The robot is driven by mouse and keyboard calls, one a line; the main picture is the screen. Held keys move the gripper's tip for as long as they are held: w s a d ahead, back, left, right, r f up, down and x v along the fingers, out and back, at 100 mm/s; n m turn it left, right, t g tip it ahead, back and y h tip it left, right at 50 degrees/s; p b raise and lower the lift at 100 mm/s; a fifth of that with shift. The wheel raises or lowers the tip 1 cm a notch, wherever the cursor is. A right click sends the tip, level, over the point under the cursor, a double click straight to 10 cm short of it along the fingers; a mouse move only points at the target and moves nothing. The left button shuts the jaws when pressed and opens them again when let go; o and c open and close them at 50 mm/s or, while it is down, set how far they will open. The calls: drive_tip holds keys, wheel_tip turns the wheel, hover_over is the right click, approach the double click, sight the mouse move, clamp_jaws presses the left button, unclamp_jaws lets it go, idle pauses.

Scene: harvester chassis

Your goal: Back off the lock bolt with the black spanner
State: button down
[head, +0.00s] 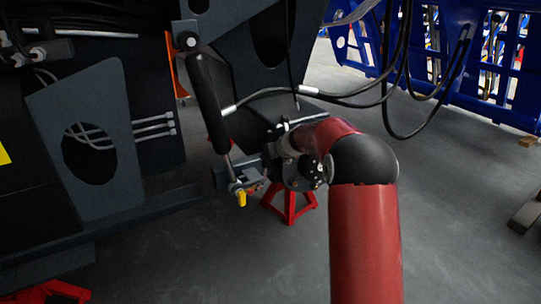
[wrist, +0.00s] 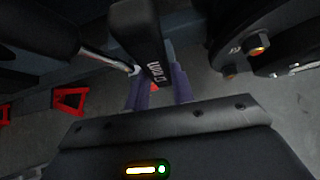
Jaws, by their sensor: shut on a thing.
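My gripper (wrist: 159,92) is shut on the black spanner (wrist: 137,38), a dark flat bar with white lettering that runs up and away in the wrist view. In the head view my gripper (head: 264,170) is beside the lower end of a black cylinder, and the spanner cannot be told apart there. A brass-coloured bolt head (wrist: 258,43) sits on a dark rounded part at the right of the wrist view, apart from the spanner. I cannot tell whether it is the lock bolt.
The black cylinder (head: 208,100) with a bright rod hangs left of my arm, with a yellow piece (head: 242,199) at its lower end. A red stand (head: 289,206) is below. Dark hoses (head: 388,112) loop behind my arm. Grey floor is open in front.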

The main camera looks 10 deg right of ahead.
drive_tip(key=shift+s+a+r+n+t+h, duration=0.15)
drive_tip(key=shift+s+a+n+h, duration=0.2)
drive_tip(key=shift+a, duration=0.4)
drive_tip(key=shift+s+a+f+n+t+h, duration=0.15)
drive_tip(key=shift+a+h, duration=0.3)
drive_tip(key=shift+a, duration=0.3)
drive_tip(key=s+d+b, duration=0.3)
drive_tip(key=s+b, duration=0.3)
drive_tip(key=s, duration=0.4)
drive_tip(key=shift+s, duration=0.15)
idle(0.4)
idle(0.6)
